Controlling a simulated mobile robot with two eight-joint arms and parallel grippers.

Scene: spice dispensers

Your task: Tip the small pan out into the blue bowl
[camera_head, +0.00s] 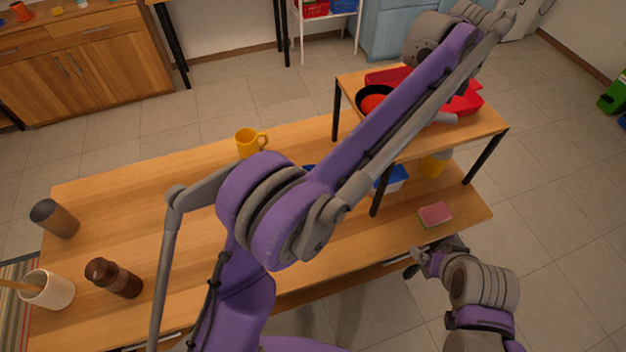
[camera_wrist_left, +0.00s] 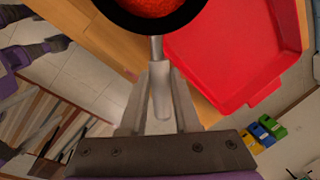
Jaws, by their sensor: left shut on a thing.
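The small pan (camera_head: 375,98) is black with red contents and is at the left of the raised wooden shelf, partly hidden by my left arm. It also shows at the top of the left wrist view (camera_wrist_left: 152,8). There my left gripper (camera_wrist_left: 160,95) is shut on the pan's grey handle. The head view hides this gripper behind the arm. A small blue patch (camera_head: 309,168) shows behind my left elbow; I cannot tell if it is the blue bowl. My right gripper (camera_head: 417,263) is beside the table's front edge, too small to judge its opening.
A red tray (camera_wrist_left: 230,45) is right of the pan in the wrist view. Under the shelf are a blue-and-white item (camera_head: 395,180) and a yellow one (camera_head: 432,166). A sponge (camera_head: 435,215), yellow mug (camera_head: 248,142) and brown bottle (camera_head: 112,278) stand on the table.

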